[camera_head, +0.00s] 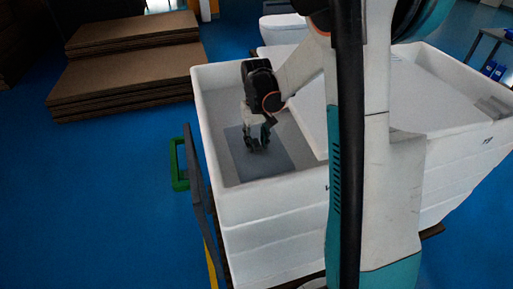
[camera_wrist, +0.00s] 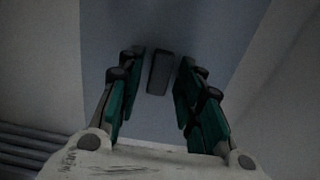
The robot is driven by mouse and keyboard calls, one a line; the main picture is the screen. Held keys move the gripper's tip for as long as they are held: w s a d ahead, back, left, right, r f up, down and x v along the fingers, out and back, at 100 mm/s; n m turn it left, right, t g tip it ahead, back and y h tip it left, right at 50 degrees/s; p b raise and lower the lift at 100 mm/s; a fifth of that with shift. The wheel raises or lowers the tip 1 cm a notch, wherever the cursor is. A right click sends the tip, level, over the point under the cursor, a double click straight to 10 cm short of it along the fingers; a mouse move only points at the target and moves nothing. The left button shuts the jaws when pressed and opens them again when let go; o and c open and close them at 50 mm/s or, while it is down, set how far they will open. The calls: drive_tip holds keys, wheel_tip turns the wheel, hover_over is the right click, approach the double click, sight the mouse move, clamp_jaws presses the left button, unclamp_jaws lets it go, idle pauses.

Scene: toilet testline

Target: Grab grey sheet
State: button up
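The grey sheet (camera_head: 279,157) lies flat on the floor of a white bin (camera_head: 212,126) in the head view. In the wrist view the sheet (camera_wrist: 112,22) fills the upper middle as a blue-grey area. My gripper (camera_head: 257,147) reaches down into the bin over the sheet. In the wrist view my gripper (camera_wrist: 159,70) has its two fingers apart. A small dark grey block (camera_wrist: 159,73) shows between the fingertips; I cannot tell what it is. I cannot tell whether the fingertips touch the sheet.
A second white bin part (camera_head: 440,85) with a light surface stands to the right. A dark panel (camera_head: 195,165) and a green frame (camera_head: 179,168) are by the bin's left side. Stacked brown boards (camera_head: 125,80) lie behind left. Blue floor (camera_head: 90,200) is clear at left.

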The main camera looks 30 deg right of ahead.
clamp_jaws()
drive_tip(key=shift+r, duration=0.1)
